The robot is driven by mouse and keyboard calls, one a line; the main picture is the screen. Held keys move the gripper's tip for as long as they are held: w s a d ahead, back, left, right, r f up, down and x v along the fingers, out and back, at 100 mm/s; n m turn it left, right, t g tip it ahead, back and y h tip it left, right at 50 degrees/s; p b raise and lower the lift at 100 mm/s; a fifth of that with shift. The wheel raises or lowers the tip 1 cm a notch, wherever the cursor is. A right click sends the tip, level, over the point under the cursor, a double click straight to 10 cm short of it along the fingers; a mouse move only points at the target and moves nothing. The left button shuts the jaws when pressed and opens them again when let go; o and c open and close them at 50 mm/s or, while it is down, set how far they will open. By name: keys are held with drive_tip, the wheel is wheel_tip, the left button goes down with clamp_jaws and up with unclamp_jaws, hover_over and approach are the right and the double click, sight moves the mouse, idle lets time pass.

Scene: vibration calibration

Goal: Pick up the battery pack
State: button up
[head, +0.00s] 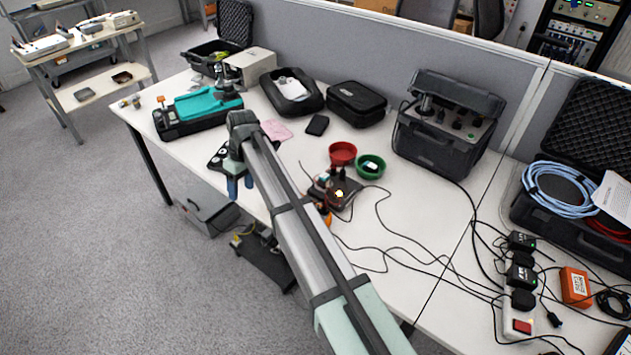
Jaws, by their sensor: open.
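I cannot tell for sure which thing is the battery pack. A small black rounded block (317,125) lies flat on the table in front of the black cases. An orange box (575,287) with a pale label stands at the right among cables and chargers. My gripper (240,188) has blue fingertips spread apart with nothing seen between them. It points down near the table's front left edge, left of the black block and far from the orange box. My arm hides part of the table's middle.
A teal and black device (200,104) stands at the left. Red (342,153) and green (371,167) bowls sit mid-table. A large black instrument case (445,140) stands behind them. Loose cables cross the right half. A grey partition (410,60) closes the back.

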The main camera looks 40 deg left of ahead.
wheel_tip(320, 180, up, 11)
drive_tip(key=m+t, duration=0.1)
drive_tip(key=t, duration=0.1)
hover_over(324, 175)
wheel_tip(324, 175, down, 14)
drive_tip(key=shift+r, duration=0.25)
drive_tip(key=shift+c, duration=0.2)
clamp_jaws()
